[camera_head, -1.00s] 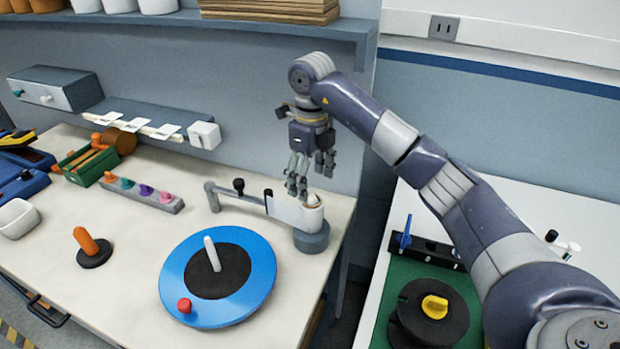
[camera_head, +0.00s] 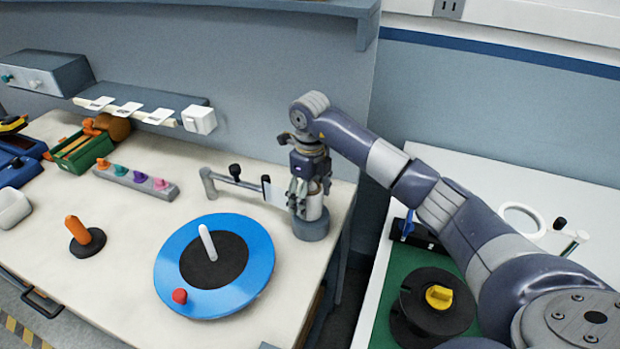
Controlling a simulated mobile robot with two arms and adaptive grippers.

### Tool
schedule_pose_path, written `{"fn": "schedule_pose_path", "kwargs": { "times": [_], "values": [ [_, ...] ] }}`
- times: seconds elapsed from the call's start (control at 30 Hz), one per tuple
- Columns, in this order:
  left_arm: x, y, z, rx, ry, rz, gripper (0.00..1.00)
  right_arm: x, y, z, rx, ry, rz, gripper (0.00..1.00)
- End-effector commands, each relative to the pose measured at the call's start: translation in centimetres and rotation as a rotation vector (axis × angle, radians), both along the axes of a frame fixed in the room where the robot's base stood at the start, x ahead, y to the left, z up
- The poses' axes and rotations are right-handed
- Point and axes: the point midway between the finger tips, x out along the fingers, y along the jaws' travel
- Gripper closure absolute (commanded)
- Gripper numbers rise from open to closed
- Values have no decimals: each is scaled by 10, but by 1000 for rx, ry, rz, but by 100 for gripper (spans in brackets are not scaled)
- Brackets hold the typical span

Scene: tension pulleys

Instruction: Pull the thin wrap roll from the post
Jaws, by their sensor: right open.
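The thin wrap roll (camera_head: 314,208) is a small white upright roll on a round grey base (camera_head: 311,229), near the right edge of the light workbench. A white strip of wrap (camera_head: 277,192) runs left from it to a dark upright bar. My right gripper (camera_head: 299,203) points down at the roll, its open fingers overlapping the roll's upper part. The fingers hide the roll's top and the post, and I cannot tell whether they touch it. My left gripper is not in view.
A blue turntable (camera_head: 257,277) with a white peg stands in front of the roll. A grey arm with a black knob (camera_head: 235,172) is at its left. A row of coloured pegs (camera_head: 138,182) and an orange-handled stand (camera_head: 85,237) are farther left. The right table holds a black spool (camera_head: 425,310).

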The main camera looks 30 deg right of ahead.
Motion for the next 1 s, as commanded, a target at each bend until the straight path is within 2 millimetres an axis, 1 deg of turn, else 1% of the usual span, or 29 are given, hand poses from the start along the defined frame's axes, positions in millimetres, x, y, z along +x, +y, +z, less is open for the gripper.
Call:
{"fn": "schedule_pose_path", "kwargs": {
  "times": [0.1,0.2,0.47,0.5,0.57,0.6,0.67,0.7,0.73,1.0],
  "values": [
    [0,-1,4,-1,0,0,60,0,0,-11,0,1,-2,28],
    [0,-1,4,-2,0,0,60,0,0,-16,0,-1,-1,28],
    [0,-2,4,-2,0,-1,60,0,0,-18,0,-1,-1,28],
    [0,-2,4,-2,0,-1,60,0,0,-18,0,-1,-1,31],
    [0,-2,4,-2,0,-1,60,0,0,-18,0,-1,-1,44],
    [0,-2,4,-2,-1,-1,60,0,0,-18,0,-1,-1,53],
    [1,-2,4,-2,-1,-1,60,0,0,-18,0,-1,-1,67],
    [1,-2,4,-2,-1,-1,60,0,0,-18,0,-1,-1,76],
    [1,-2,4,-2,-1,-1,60,0,0,-18,0,-1,-1,79],
    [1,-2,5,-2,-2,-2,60,0,0,-16,0,-2,-1,79]
  ]
}}
